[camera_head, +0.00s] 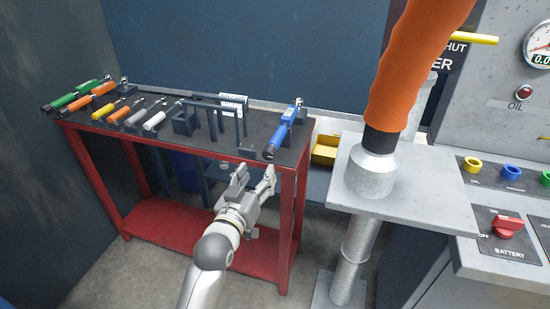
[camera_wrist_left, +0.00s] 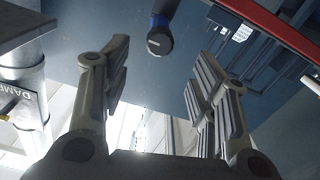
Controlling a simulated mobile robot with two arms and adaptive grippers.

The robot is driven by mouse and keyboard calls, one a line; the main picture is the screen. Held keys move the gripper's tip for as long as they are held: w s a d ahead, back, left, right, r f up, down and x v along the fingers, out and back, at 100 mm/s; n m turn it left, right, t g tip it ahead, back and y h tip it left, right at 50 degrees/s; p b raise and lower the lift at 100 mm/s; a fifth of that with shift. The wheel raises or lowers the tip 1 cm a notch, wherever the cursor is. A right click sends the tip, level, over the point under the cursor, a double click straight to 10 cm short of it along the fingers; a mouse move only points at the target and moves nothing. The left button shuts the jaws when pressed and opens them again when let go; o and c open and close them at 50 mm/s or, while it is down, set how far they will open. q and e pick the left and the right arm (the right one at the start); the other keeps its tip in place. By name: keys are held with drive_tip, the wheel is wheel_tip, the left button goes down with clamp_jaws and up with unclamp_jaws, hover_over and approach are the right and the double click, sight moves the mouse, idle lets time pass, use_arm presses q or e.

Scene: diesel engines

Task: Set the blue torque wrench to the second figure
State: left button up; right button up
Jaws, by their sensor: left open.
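The blue torque wrench (camera_head: 283,132) lies on the right end of the dark tabletop (camera_head: 262,152) in the head view. Its dark handle end points toward the front edge and its head toward the back. My left gripper (camera_head: 255,178) is open and empty, in front of the table edge and just below the wrench's handle end. In the left wrist view the open fingers (camera_wrist_left: 158,85) stand wide apart. The wrench's dark round handle end (camera_wrist_left: 159,42) shows between and beyond them, apart from both. Any figure on the wrench is too small to read. My right gripper is not in view.
The red table frame (camera_head: 291,215) has a leg close to the right of my left gripper. Green and orange wrenches (camera_head: 85,95) and several other tools lie at the table's left. A grey pedestal (camera_head: 430,185) with a thick orange hose (camera_head: 410,65) stands right.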

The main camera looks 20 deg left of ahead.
sight(268, 157)
use_arm(q)
drive_tip(key=w, duration=0.8)
drive_tip(key=shift+w+d, duration=0.1)
drive_tip(key=shift+w, duration=0.65)
drive_tip(key=c, duration=1)
drive_tip(key=shift+p, duration=0.35)
